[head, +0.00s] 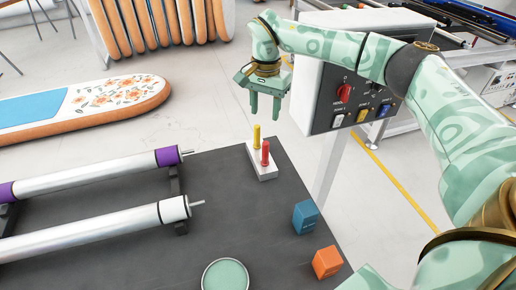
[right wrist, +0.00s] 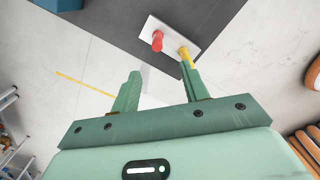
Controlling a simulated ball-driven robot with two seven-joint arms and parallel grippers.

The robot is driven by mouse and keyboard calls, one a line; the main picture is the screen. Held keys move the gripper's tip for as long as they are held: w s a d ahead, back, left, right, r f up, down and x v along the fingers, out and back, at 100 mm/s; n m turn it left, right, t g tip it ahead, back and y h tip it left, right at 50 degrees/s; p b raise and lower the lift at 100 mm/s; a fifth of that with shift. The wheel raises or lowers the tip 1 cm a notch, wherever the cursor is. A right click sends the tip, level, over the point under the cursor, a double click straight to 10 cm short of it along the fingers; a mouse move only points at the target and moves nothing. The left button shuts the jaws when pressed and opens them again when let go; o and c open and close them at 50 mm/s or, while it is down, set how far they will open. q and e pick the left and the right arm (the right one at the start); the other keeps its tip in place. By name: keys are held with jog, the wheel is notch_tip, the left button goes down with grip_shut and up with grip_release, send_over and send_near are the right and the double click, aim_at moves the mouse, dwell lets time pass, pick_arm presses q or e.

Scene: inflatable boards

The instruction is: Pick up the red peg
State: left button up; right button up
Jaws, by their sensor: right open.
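The red peg (head: 265,153) stands upright in a white block (head: 262,173) near the far right edge of the dark table. A yellow peg (head: 256,134) stands in the same block, just behind it. My right gripper (head: 264,108) is open and empty, above and beyond the block, with its fingers pointing down. In the right wrist view the red peg (right wrist: 157,41) lies ahead of the gap between the fingertips (right wrist: 160,80), apart from them. The yellow peg (right wrist: 186,56) shows close to one fingertip there; I cannot tell if they touch. My left gripper is not in view.
A blue box (head: 305,217), an orange box (head: 327,262) and a round green-topped thing (head: 225,275) are on the table (head: 230,215). Two white rollers (head: 95,230) lie at left. A control panel (head: 350,98) on a post stands close to my right arm.

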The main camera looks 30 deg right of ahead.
jog(key=b, duration=0.2)
send_over(266, 151)
jog(key=w, duration=0.1)
jog(key=f, duration=0.9)
jog(key=shift+w+d+f, duration=0.15)
jog(key=shift+d+f, duration=0.05)
jog(key=shift+f+b, duration=0.35)
jog(key=shift+f, duration=0.2)
notch_tip(266, 151, down, 5)
jog(key=shift+d+f+b, duration=0.1)
jog(key=shift+f+b, duration=0.05)
jog(key=shift+b, duration=0.65)
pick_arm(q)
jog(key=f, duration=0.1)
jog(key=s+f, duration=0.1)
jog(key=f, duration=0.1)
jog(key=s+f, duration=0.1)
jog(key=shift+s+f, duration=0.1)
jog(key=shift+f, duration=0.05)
pick_arm(e)
grip_shut()
